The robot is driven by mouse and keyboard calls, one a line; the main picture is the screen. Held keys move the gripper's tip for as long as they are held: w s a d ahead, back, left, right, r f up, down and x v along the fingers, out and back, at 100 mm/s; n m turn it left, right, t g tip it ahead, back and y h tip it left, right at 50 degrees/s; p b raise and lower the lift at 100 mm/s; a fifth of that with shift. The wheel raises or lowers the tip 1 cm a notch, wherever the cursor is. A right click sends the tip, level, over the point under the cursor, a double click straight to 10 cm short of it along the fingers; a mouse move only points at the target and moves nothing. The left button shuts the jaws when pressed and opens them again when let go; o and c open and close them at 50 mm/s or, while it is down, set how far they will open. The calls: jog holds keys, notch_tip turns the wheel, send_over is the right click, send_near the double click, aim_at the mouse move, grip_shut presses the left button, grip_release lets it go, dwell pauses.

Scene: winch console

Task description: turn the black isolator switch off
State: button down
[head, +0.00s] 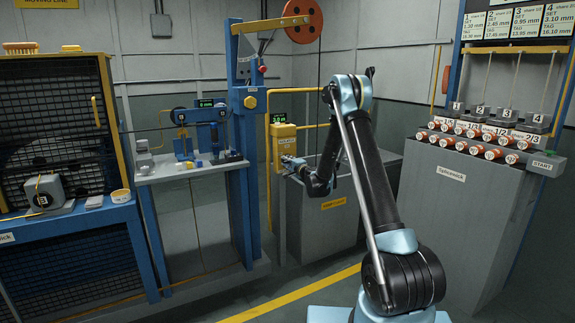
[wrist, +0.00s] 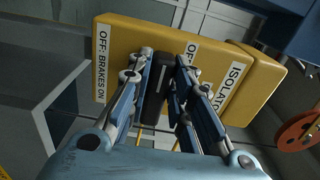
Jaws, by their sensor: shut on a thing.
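The yellow isolator box (head: 284,133) is mounted on a yellow post near the middle of the head view. In the wrist view the box (wrist: 205,45) fills the upper part, with white labels reading "OFF: BRAKES ON" and "ISOLATOR". The black switch handle (wrist: 153,98) stands out from the box between my fingers. My gripper (wrist: 165,62) is shut on the black switch, a finger on either side. In the head view my gripper (head: 290,161) is at the lower part of the box, and the handle cannot be made out there. A middle label is partly hidden by a finger.
A grey cabinet (head: 335,215) stands below the box, under my forearm. A blue post (head: 243,170) is close on the left. A red-orange wheel (head: 304,21) is above, and it also shows at the right of the wrist view (wrist: 298,131). Floor at front is open.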

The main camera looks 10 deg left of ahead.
jog(key=shift+s+a+f, duration=0.1)
jog(key=shift+a, duration=0.05)
jog(key=c, duration=1.4)
grip_release()
jog(key=shift+f, duration=0.1)
jog(key=shift+c, duration=0.2)
jog(key=v, duration=1.2)
